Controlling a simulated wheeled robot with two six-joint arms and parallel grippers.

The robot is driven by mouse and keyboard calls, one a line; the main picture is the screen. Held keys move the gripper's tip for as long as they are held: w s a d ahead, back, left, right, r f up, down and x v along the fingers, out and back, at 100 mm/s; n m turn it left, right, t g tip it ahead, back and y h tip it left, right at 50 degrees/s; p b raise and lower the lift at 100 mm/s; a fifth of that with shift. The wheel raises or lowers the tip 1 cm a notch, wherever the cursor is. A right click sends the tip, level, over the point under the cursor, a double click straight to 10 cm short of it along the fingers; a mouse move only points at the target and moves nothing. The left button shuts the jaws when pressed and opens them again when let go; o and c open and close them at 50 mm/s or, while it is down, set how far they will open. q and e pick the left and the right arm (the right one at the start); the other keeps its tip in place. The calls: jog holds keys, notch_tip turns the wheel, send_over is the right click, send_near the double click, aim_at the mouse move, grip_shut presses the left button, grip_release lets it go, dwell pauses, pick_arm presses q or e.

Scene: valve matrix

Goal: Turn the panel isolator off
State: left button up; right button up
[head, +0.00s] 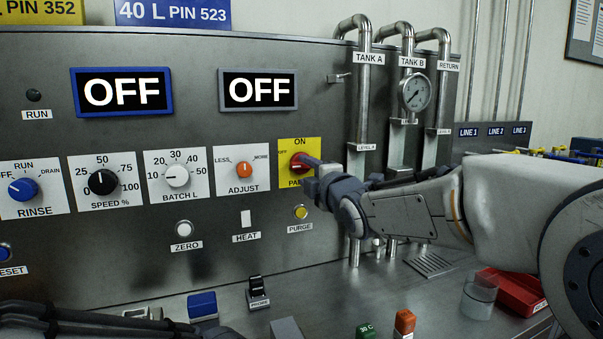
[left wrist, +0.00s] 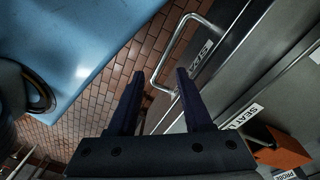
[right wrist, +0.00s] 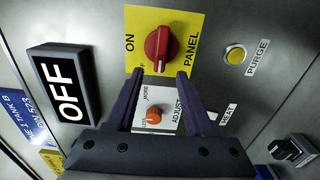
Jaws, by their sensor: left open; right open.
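The panel isolator is a red knob (head: 298,162) on a yellow plate (head: 313,147) marked ON at its top, on the steel panel. In the right wrist view the red knob (right wrist: 158,48) lies just beyond my fingertips, its ridge across the ON direction. My left gripper (left wrist: 158,74) is open and empty, away from the panel face, near a metal handle.
An orange ADJUST knob (head: 244,169) is left of the yellow plate, and a yellow PURGE button (head: 300,212) is below it. Vertical tank pipes (head: 363,100) stand to the right. Loose blocks, a clear cup (head: 479,298) and a red tray (head: 518,293) are on the bench.

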pick_arm(q)
jog(key=shift+f+b, duration=0.35)
jog(key=shift+f, duration=0.15)
pick_arm(e)
jog(key=v, duration=0.6)
jog(key=shift+s, duration=0.15)
